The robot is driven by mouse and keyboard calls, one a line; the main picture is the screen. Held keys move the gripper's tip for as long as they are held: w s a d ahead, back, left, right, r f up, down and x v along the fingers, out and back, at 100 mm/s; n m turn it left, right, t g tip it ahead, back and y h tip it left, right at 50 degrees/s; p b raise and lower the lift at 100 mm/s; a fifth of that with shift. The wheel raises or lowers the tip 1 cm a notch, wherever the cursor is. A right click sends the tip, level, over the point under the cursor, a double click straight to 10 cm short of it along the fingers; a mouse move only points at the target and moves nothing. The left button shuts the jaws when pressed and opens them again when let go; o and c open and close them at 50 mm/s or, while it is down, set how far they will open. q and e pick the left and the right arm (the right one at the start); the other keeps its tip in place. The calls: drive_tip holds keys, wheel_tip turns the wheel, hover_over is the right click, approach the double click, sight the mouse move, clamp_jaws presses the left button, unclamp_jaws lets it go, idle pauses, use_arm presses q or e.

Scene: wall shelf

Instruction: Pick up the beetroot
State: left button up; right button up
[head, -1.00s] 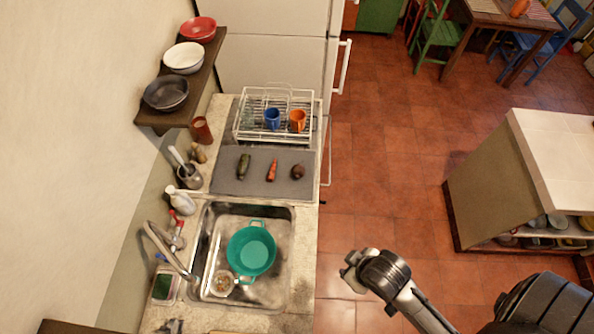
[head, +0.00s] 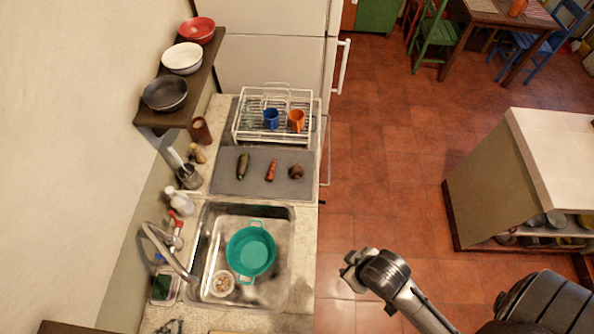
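The beetroot (head: 296,172) is a small dark round thing on the grey mat (head: 225,183) on the counter, at the mat's right end. A red carrot-like vegetable (head: 271,170) and a dark green one (head: 243,167) lie to its left. My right gripper (head: 346,270) is over the floor beside the counter, below and right of the beetroot, well apart from it. Its fingers are small and angled, so I cannot tell whether they are open. A small dark piece at the bottom edge by the sink may be my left gripper (head: 172,327), mostly cut off.
A sink with a green colander (head: 251,250) and a small bowl (head: 222,283) lies nearer than the mat. A tap (head: 168,250) arches over its left side. A white dish rack (head: 243,128) with cups stands behind the mat. A wall shelf (head: 150,117) holds bowls.

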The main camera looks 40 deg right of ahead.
idle(0.3)
use_arm(q)
drive_tip(key=o, duration=0.9)
